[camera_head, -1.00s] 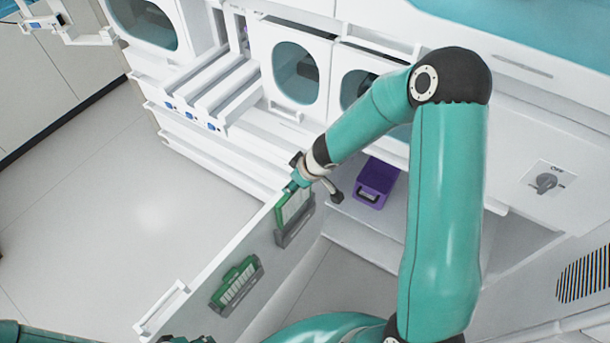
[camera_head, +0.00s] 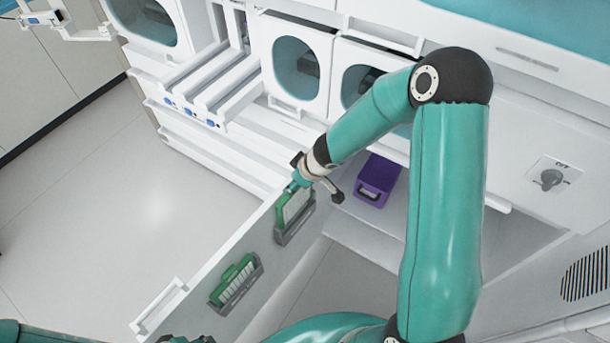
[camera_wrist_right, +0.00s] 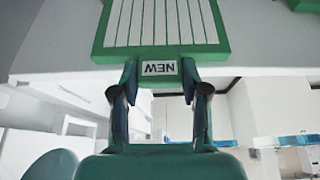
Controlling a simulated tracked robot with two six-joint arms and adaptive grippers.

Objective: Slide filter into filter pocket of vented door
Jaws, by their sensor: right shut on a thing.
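The filter (camera_head: 294,207), a green frame with white pleats, stands upright against the inner face of the open vented door (camera_head: 240,247). Its lower edge is at the grey filter pocket (camera_head: 292,235) near the door's far end; I cannot tell how deep it sits. My right gripper (camera_head: 299,183) is shut on the filter's top tab. In the right wrist view the filter (camera_wrist_right: 165,25) fills the top, and the fingers (camera_wrist_right: 160,75) grip either side of its tab marked "NEW". My left gripper's fingers do not show in the head view.
A second green filter (camera_head: 237,275) sits in another grey pocket nearer the door's handle end. A purple bin (camera_head: 376,180) stands in the compartment behind the door. White drawers (camera_head: 215,85) jut out above. The floor left of the door is clear.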

